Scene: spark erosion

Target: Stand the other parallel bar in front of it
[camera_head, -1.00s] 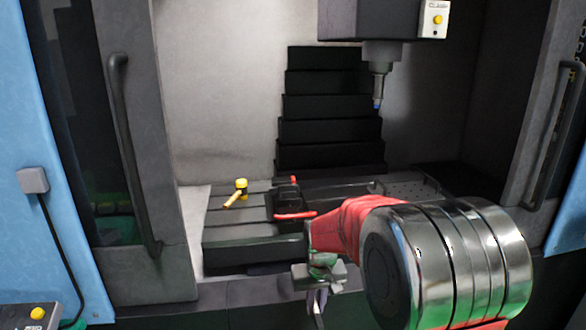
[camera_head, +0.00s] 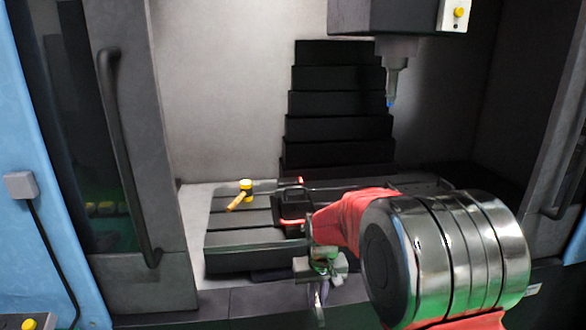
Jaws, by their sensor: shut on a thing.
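My gripper (camera_head: 319,288) hangs at the end of my red and silver arm, in front of the machine table's near edge. It is shut on a thin grey piece (camera_head: 319,312) that points down below the fingers and looks like a parallel bar; it is small and partly hidden. The first parallel bar cannot be made out at this size; my arm hides part of the vise's right side.
The spindle (camera_head: 392,85) hangs above, to the right. Door frames with handles (camera_head: 128,160) flank the opening. The table's left part is mostly free.

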